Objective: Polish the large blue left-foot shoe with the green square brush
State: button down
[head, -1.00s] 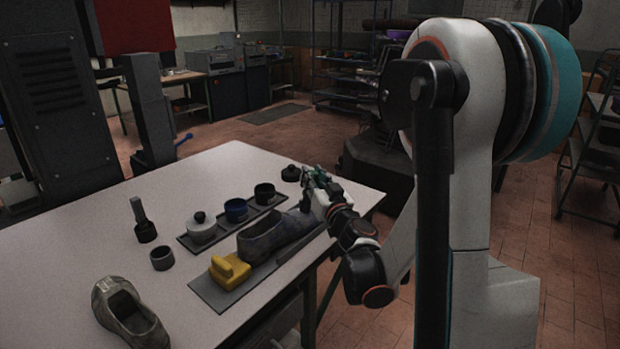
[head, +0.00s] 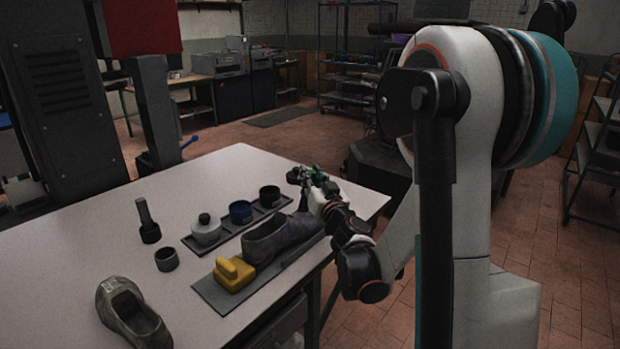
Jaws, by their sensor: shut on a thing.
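The large shoe (head: 272,238), dark with a dull blue-purple tint, lies on a dark mat (head: 211,296) near the table's right edge. My gripper (head: 314,178) is beyond the shoe's far end, above the table's far right part, apart from the shoe. A small green piece shows between its jaws; I take it to be the green square brush (head: 316,172), mostly hidden by the fingers. The jaws are shut on it. Its bristles and exact shape are too small to tell.
A yellow brush (head: 234,272) stands on the mat's near end. A tray holds a white lidded pot (head: 206,230), a blue pot (head: 240,212) and a dark pot (head: 269,196). A dark lid (head: 293,175) lies by my gripper. Another shoe (head: 128,312) is at the front left.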

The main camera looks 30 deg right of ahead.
jog(key=shift+s+d, duration=0.2)
jog(key=shift+s, duration=0.4)
jog(key=shift+s+d, duration=0.2)
jog(key=shift+s, duration=0.4)
jog(key=shift+w, duration=0.1)
jog(key=shift+w+a+f+b, duration=0.1)
jog(key=shift+w+a+b, duration=0.2)
jog(key=shift+w, duration=0.4)
jog(key=shift+w+a+b, duration=0.2)
jog(key=shift+w+b, duration=0.05)
jog(key=shift+w, duration=0.4)
jog(key=shift+s+d, duration=0.25)
jog(key=shift+s, duration=0.5)
jog(key=shift+s+d, duration=0.25)
jog(key=shift+s, duration=0.45)
jog(key=shift+w+a+b, duration=0.2)
jog(key=shift+w+a, duration=0.05)
jog(key=shift+w, duration=0.5)
jog(key=shift+w+a+b, duration=0.15)
jog(key=shift+w+a, duration=0.1)
jog(key=shift+w, duration=0.5)
jog(key=shift+s, duration=0.1)
